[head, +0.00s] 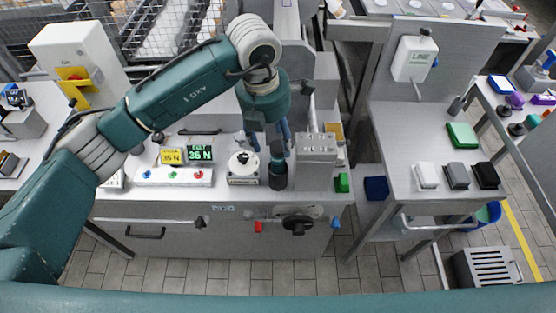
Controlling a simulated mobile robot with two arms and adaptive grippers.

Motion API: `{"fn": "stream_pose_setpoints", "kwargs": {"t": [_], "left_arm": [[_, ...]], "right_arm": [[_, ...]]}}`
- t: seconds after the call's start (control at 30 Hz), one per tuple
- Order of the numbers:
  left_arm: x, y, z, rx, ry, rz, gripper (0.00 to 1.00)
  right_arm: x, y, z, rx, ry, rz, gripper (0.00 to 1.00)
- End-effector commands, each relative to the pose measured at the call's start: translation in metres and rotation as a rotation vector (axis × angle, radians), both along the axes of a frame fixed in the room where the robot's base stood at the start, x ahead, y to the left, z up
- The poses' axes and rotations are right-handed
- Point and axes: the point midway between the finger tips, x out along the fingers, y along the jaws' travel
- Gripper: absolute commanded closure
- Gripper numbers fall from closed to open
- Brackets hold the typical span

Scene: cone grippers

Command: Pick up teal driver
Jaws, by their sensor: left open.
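The teal driver (277,152) seems to stand upright in a dark holder (277,180) on the grey workbench, with only its dark teal upper part showing. My left gripper (269,142) comes down from above. Its fingers are spread apart, one to the left of the driver's top and one close to its right. I cannot tell whether either finger touches the driver. My right gripper is not in view.
A white round-topped device (243,168) stands just left of the holder, and a grey metal block (316,158) just right. A button box (173,177) and a green display (200,154) are further left. A side table (432,205) stands at the right across a gap.

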Motion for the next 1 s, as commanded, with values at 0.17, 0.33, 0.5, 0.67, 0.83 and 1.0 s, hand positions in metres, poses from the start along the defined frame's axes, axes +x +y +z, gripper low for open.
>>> {"fn": "stream_pose_setpoints", "kwargs": {"t": [0.17,0.33,0.5,0.67,0.83,1.0], "left_arm": [[0.001,-0.003,-0.011,-0.002,0.002,-0.002,0.46],[0.003,-0.008,-0.032,-0.002,0.006,-0.002,0.46],[0.007,-0.011,-0.055,-0.003,0.002,-0.003,0.46],[0.008,-0.011,-0.061,-0.004,0.0,-0.003,0.46],[0.008,-0.011,-0.061,-0.004,0.0,-0.003,0.54],[0.008,-0.011,-0.061,-0.004,0.0,-0.003,0.88]], "right_arm": [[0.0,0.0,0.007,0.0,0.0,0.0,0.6],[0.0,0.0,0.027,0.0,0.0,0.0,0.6],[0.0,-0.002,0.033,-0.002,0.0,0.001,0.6],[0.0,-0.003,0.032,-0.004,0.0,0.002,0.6],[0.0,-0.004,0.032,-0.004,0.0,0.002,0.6],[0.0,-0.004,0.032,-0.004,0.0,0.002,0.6]]}}
